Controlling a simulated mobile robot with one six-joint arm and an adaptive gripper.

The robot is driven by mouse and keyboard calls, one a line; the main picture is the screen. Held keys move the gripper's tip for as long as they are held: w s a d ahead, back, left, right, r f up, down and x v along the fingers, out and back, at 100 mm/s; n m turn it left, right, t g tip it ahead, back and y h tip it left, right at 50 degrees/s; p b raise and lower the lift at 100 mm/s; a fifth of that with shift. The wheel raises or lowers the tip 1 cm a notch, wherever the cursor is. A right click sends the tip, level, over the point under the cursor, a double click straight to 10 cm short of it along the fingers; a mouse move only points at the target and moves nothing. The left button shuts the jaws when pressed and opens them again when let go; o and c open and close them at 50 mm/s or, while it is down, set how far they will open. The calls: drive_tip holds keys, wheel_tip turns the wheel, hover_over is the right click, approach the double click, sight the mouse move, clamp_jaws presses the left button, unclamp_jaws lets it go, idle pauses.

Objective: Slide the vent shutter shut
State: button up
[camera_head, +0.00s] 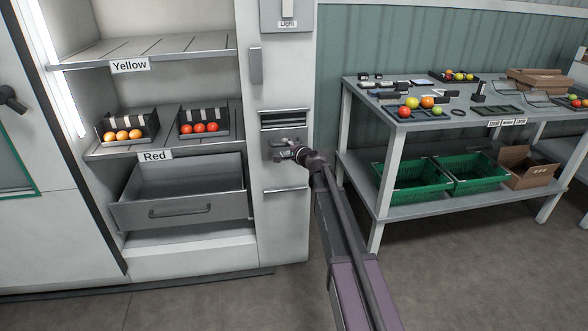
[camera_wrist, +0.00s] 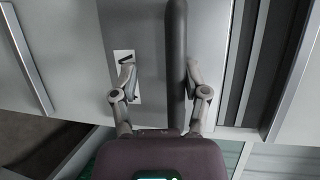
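The vent (camera_head: 283,120) is a framed opening with dark slots in the pale cabinet column. Its dark slots (camera_wrist: 252,60) also show at the right of the wrist view. Below it is a grey plate with a handle (camera_head: 284,141), partly hidden by my gripper (camera_head: 299,153). In the wrist view a dark rounded handle bar (camera_wrist: 176,45) runs between the fingers of my gripper (camera_wrist: 161,72). The fingers are apart. The right finger is close beside the bar, and a gap shows at the left one. I cannot tell if either touches.
An open grey drawer (camera_head: 180,207) juts out left of the column, below shelves with tomato trays. A light switch (camera_head: 287,8) is above the vent. A table (camera_head: 393,128) with tomatoes and green crates (camera_head: 414,188) stands right. The floor between is clear.

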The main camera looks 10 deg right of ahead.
drive_tip(key=shift+f+b, duration=2.95)
drive_tip(key=shift+f, duration=0.3)
drive_tip(key=r+p+v, duration=0.1)
drive_tip(key=p+v, duration=0.2)
drive_tip(key=v, duration=1.1)
drive_tip(key=s+a+r+n+g+p, duration=0.4)
drive_tip(key=s+r+p, duration=0.4)
drive_tip(key=p, duration=0.6)
drive_tip(key=s+a+r+n+g+h+p, duration=0.1)
drive_tip(key=s+a+r+n+g+p, duration=0.3)
drive_tip(key=s+r+p, duration=0.4)
drive_tip(key=shift+s+n+g+p, duration=0.55)
drive_tip(key=shift+n+g+p, duration=0.6)
drive_tip(key=shift+p, duration=2.05)
drive_tip(key=shift+n, duration=0.25)
drive_tip(key=shift+t, duration=0.25)
